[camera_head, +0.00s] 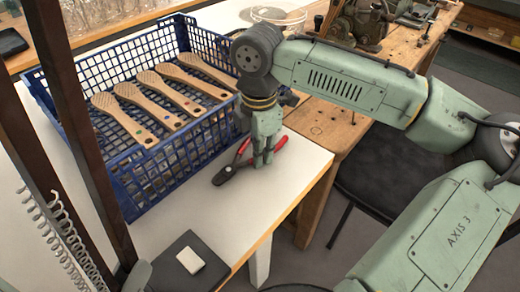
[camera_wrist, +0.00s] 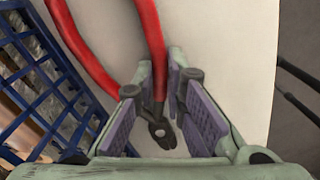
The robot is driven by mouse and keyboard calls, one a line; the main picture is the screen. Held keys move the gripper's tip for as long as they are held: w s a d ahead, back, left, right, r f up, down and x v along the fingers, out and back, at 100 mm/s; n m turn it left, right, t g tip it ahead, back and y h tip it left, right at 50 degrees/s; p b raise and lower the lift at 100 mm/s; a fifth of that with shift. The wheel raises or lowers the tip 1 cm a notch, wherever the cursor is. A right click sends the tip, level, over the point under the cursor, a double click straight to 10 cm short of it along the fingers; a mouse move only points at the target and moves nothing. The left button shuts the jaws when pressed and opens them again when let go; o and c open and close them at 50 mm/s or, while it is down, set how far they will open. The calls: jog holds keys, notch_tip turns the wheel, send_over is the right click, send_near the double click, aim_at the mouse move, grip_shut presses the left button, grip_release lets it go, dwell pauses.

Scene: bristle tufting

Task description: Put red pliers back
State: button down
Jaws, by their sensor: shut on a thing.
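The red-handled pliers (camera_head: 242,152) are at the right part of the white table, just right of the blue crate, with their dark nose toward the lower left. My gripper (camera_head: 262,158) points down over them. In the wrist view my gripper (camera_wrist: 161,78) has its fingers on both sides of the pliers (camera_wrist: 154,40), around one red handle near the dark pivot. The other handle runs off to the left, outside the fingers. The gripper is shut on the pliers. I cannot tell whether they rest on the table or hang just above it.
A blue crate (camera_head: 152,190) holding several wooden brush bodies (camera_head: 128,118) stands close left of the pliers. A dark pad (camera_head: 163,268) with a white block (camera_head: 190,260) lies at the table's front. The white table (camera_head: 298,168) is clear to the right. A wooden bench (camera_head: 345,118) adjoins behind.

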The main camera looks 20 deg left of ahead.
jog(key=c, duration=1.7)
grip_release()
jog(key=shift+o, duration=0.2)
notch_tip(320, 180, up, 12)
